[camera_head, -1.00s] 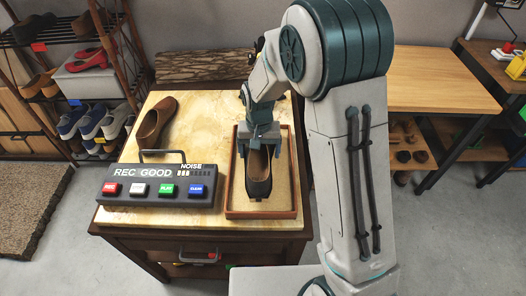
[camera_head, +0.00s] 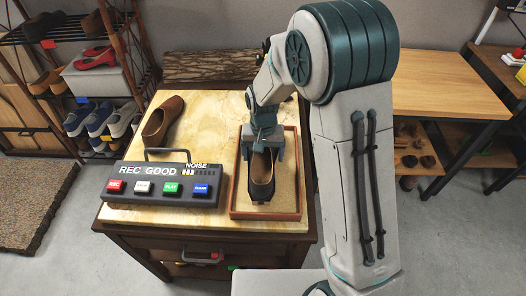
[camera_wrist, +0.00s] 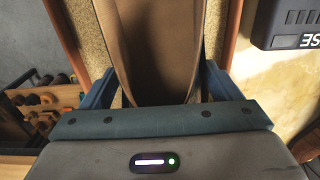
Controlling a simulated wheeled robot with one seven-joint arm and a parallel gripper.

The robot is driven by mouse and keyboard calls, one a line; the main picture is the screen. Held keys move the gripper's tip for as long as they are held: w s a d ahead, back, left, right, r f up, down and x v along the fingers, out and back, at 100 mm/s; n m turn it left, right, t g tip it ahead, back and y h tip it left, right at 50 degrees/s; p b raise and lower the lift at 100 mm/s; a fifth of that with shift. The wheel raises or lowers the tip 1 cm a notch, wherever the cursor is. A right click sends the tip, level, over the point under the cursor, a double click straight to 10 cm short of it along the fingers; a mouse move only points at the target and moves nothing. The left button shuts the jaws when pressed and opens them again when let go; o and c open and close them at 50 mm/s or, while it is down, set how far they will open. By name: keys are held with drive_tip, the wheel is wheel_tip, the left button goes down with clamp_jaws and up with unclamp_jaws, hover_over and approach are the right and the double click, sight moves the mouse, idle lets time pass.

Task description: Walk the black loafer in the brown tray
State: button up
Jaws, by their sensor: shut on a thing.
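The black loafer (camera_head: 262,188), with a brown inside, is in the brown tray (camera_head: 299,160), its toe toward the front edge. My gripper (camera_head: 262,147) reaches down over the tray and is shut on the loafer, one finger on each side. In the wrist view, the loafer's brown inside (camera_wrist: 160,50) fills the space between the blue fingers, with the tray's sandy floor beside it. I cannot tell whether the sole touches the tray floor.
A recorder box (camera_head: 165,183), reading "REC GOOD" with a NOISE meter and colored buttons, stands just left of the tray. A brown shoe (camera_head: 163,119) lies behind it on the table. A shoe rack (camera_head: 75,80) stands left; a wooden table (camera_head: 440,85) stands right.

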sight(272, 150)
wheel_tip(272, 150, down, 3)
drive_tip(key=shift+f+b, duration=0.1)
drive_tip(key=shift+b, duration=0.7)
drive_tip(key=shift+f, duration=0.15)
drive_tip(key=shift+c, duration=0.6)
drive_tip(key=shift+d+r+p, duration=0.4)
drive_tip(key=shift+r+p, duration=0.25)
drive_tip(key=shift+r, duration=0.3)
drive_tip(key=shift+d+r+p, duration=0.35)
drive_tip(key=shift+r+p, duration=0.25)
drive_tip(key=shift+r, duration=0.4)
drive_tip(key=shift+d+r+p, duration=0.4)
drive_tip(key=shift+r+p, duration=0.25)
drive_tip(key=shift+r, duration=0.3)
drive_tip(key=shift+d, duration=0.1)
